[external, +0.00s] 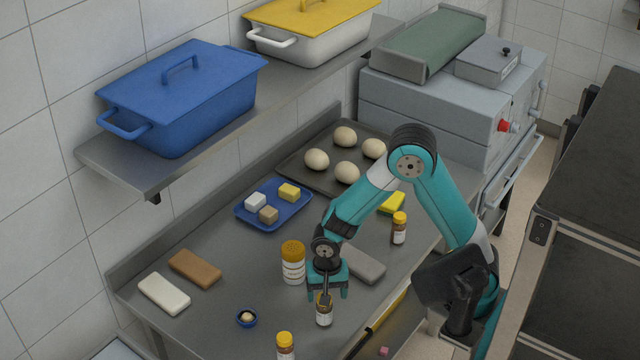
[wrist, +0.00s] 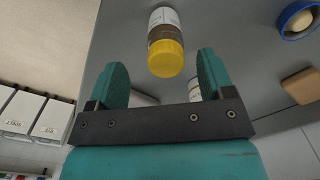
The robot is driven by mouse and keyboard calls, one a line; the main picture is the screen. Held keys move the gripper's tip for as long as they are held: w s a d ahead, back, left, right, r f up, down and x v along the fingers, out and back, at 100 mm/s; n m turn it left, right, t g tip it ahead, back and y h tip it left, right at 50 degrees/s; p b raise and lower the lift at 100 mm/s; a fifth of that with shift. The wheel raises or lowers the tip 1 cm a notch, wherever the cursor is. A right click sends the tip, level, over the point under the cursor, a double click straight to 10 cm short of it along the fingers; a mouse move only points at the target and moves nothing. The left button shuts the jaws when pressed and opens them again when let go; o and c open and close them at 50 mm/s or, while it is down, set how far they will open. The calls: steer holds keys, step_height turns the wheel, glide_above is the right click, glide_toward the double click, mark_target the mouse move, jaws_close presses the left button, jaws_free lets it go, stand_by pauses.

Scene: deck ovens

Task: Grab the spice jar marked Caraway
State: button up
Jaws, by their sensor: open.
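My gripper (external: 326,290) points down over the counter, open and with nothing held. A small brown jar with a white label (external: 324,314) stands right below it, its top hidden by the gripper. In the wrist view a jar with a yellow lid (wrist: 166,52) shows beyond and between the open fingertips (wrist: 163,65). Other yellow-lidded jars are a larger white-labelled one (external: 293,264) just left of the gripper, a small one (external: 399,230) to the right and one (external: 285,346) at the front edge. No label is readable, so I cannot tell which is Caraway.
A grey block (external: 362,265) lies right of the gripper. Behind are a blue tray (external: 245,214) and a dough tray (external: 300,182). A shelf (external: 150,176) overhangs the back.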

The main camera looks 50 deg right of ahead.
steer(key=shift+w+f+p, duration=0.15)
steer(key=shift+f+p, duration=0.1)
steer(key=shift+f, duration=1.1)
steer(key=shift+w+f+p, duration=0.15)
steer(key=shift+f+p, duration=0.1)
steer(key=shift+f, duration=1.05)
steer(key=c, duration=1.1)
steer(key=shift+c, duration=0.2)
steer(key=shift+a+r, duration=0.1)
steer(key=shift+r, duration=0.05)
